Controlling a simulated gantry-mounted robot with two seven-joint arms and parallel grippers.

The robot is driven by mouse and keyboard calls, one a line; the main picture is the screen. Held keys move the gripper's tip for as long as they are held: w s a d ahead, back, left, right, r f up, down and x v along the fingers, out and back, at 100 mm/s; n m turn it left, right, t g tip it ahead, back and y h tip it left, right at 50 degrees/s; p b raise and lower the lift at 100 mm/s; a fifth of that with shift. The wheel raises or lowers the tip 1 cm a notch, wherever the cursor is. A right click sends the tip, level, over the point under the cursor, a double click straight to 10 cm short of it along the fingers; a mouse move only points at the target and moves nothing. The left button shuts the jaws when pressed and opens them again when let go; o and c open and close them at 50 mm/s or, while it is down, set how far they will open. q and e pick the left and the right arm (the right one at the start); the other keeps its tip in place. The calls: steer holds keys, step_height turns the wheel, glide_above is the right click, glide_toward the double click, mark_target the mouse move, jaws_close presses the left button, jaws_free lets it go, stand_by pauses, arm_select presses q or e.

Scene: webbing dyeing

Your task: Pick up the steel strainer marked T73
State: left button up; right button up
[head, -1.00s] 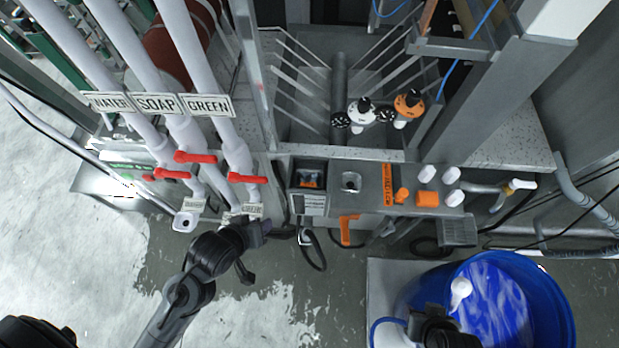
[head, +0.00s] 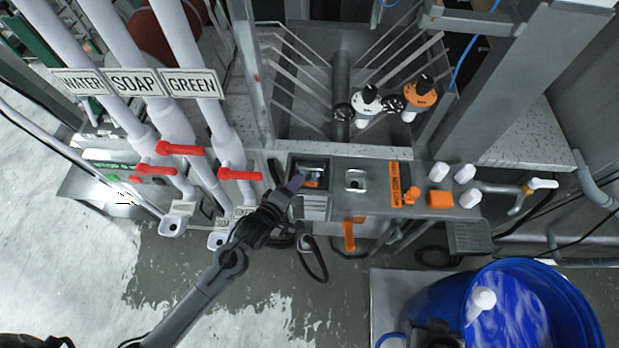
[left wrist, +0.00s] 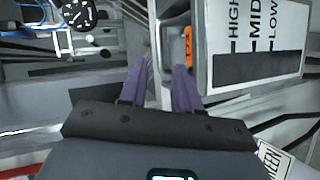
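No marking T73 can be read in either view. A small steel piece with a dark opening (head: 355,180) sits on the bench right of an open grey box (head: 314,208); I cannot tell whether it is the strainer. The box holds something shiny and orange. My left gripper (head: 296,184) is at the box's left edge.
Pipes labelled WATER, SOAP and GREEN with red valve handles (head: 240,175) stand left of the box. Orange and white fittings (head: 440,199) sit on the bench's right. A blue tub (head: 580,295) of blue liquid stands front right. The wet floor (head: 200,262) is open at left.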

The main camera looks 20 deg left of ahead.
arm_select(q)
steer(key=shift+a+p+x, duration=0.2)
steer(key=shift+p+x, duration=0.35)
steer(key=shift+x, duration=2.9)
steer(key=shift+c, duration=0.4)
steer(key=c, duration=0.5)
jaws_close()
steer(key=shift+f, duration=0.15)
